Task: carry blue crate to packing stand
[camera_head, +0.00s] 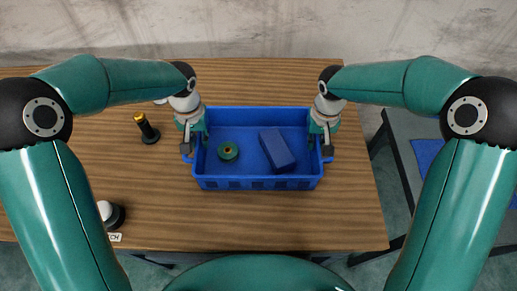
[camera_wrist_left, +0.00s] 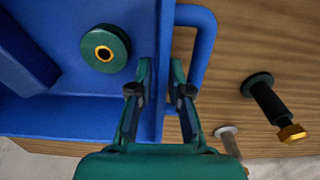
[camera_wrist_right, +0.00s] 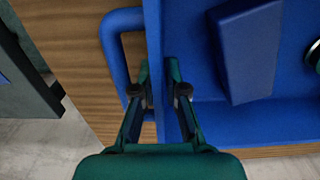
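The blue crate (camera_head: 258,184) is on the wooden table in the head view; I cannot tell whether its bottom touches the wood. Inside are a green round part (camera_head: 228,151) and a blue block (camera_head: 277,151). My left gripper (camera_head: 194,145) has its fingers on either side of the crate's left wall, close against it, as the left wrist view (camera_wrist_left: 162,75) shows. My right gripper (camera_head: 319,147) holds the right wall the same way, also in the right wrist view (camera_wrist_right: 158,75). A grey stand with a blue top patch (camera_head: 427,152), perhaps the packing stand, is at the right, partly hidden.
On the wooden table (camera_head: 350,215), a black peg with a gold end (camera_head: 147,128) stands left of the crate. A white-topped black part (camera_head: 109,213) sits at the front left, beside a small label. A gap separates the table from the grey stand.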

